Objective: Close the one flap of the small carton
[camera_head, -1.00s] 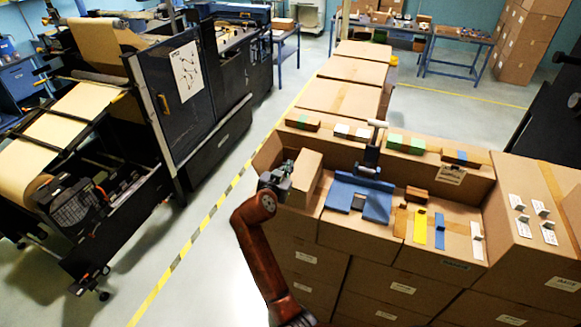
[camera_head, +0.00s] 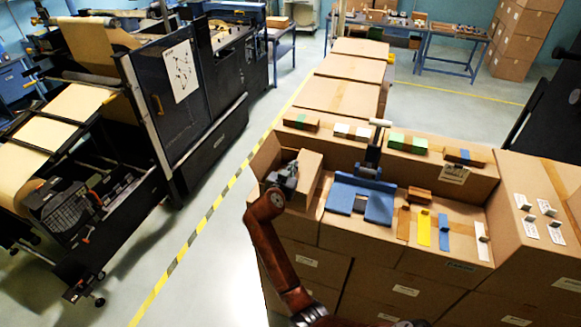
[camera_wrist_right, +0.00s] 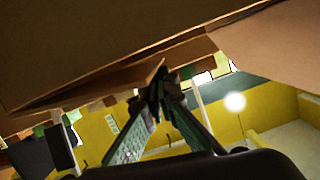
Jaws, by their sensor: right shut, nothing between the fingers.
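The small carton (camera_head: 310,172) stands at the left end of the cardboard-box worktop in the head view. My right gripper (camera_head: 290,167) is at its left side, shut and empty, close against it. In the right wrist view, brown cardboard (camera_wrist_right: 80,45) fills the top. A thin cardboard panel (camera_wrist_right: 135,84), which looks like the flap, hangs down by the shut fingertips (camera_wrist_right: 158,88). I cannot tell whether the fingers touch it. The flap's angle is hard to make out in the head view. My left gripper is not in view.
A blue fixture (camera_head: 345,193) stands just right of the carton. Beyond it lie a yellow strip (camera_head: 424,228) and a brown block (camera_head: 419,194). Small boxes line the back ledge, with a green one (camera_head: 398,141) among them. Open floor (camera_head: 225,245) lies left of the worktop.

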